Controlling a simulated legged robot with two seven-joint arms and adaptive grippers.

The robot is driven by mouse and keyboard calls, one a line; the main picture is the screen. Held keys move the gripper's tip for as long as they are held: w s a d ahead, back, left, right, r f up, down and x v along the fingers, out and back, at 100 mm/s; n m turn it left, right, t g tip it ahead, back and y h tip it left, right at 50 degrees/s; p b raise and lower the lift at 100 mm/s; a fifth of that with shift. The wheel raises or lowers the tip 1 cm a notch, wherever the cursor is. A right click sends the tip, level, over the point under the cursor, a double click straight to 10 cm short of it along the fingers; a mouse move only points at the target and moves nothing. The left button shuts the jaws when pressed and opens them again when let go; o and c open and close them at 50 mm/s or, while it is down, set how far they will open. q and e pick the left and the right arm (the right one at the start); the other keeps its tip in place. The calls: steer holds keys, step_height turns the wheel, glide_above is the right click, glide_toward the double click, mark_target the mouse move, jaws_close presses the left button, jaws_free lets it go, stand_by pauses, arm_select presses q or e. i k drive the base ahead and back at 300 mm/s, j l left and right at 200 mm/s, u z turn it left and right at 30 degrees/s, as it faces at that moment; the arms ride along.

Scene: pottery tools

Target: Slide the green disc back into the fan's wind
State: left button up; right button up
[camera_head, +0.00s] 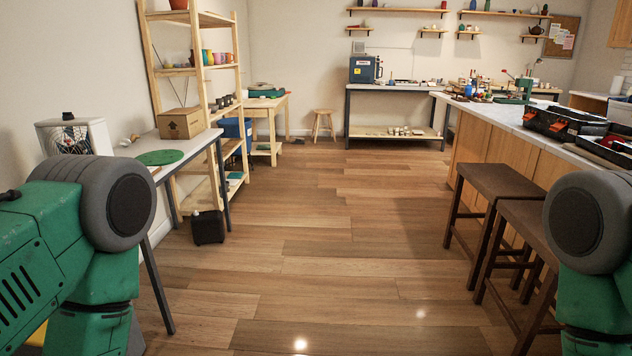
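A flat green disc (160,157) lies on the light table at the left, near its front edge. A white box-shaped fan (75,136) with a dark round grille stands further left on the same table, apart from the disc. My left arm partly covers the fan's lower part. Green and grey links of my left arm fill the lower left, and links of my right arm show at the right edge. Neither gripper's fingers are in view.
The table (196,142) also holds a cardboard box (181,122) right behind the disc. A wooden shelf (207,72) stands beyond it, and a black container (208,227) sits on the floor. Dark stools (497,181) and a long counter (503,119) line the right. The middle floor is clear.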

mark_target(164, 157)
steer(key=i, duration=4)
steer(key=i+u, duration=0.15)
steer(key=i, duration=0.35)
steer(key=i+l+u, duration=0.15)
steer(key=i, duration=0.3)
steer(key=i+l+u, duration=0.1)
steer(key=i, duration=0.4)
steer(key=i+l+u, duration=0.15)
steer(key=i+l, duration=0.15)
steer(key=i, duration=0.15)
steer(key=i+l+u, duration=0.2)
steer(key=u, duration=0.15)
steer(key=i+l+u, duration=1)
steer(key=l+u, duration=0.3)
steer(key=l, duration=0.2)
steer(key=i+l+u, duration=0.15)
steer(key=l+u, duration=0.2)
steer(key=l, duration=0.2)
steer(key=u, duration=1.95)
